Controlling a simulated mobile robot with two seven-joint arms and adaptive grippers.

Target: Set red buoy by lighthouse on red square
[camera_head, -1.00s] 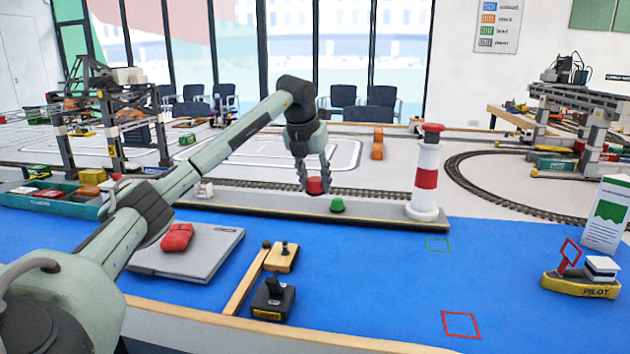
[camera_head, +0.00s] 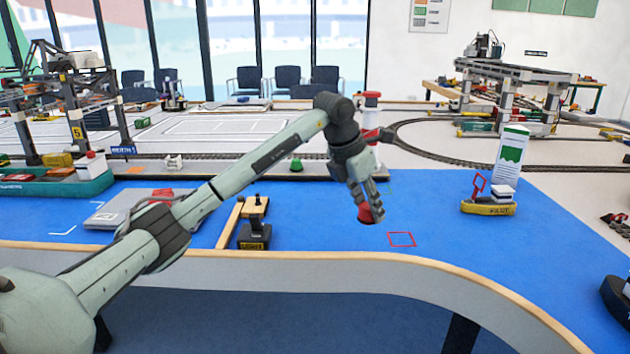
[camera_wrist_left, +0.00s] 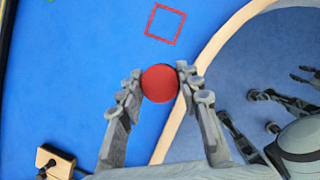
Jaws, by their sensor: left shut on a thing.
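My left gripper (camera_head: 366,198) is shut on the red buoy (camera_head: 370,214) and holds it over the blue table, left of the red square. The buoy also shows as a red disc (camera_wrist_left: 160,83) between the two fingers in the left wrist view. The red square (camera_head: 401,240) is an empty outline on the blue surface near the front edge; in the left wrist view the square (camera_wrist_left: 165,24) lies just beyond the buoy. The red and white lighthouse (camera_head: 370,117) stands behind my arm, partly hidden by it.
A green buoy (camera_head: 296,165) sits on the grey quay left of the lighthouse. A yellow pilot boat (camera_head: 487,208) stands to the right of the square. The blue surface around the square is clear.

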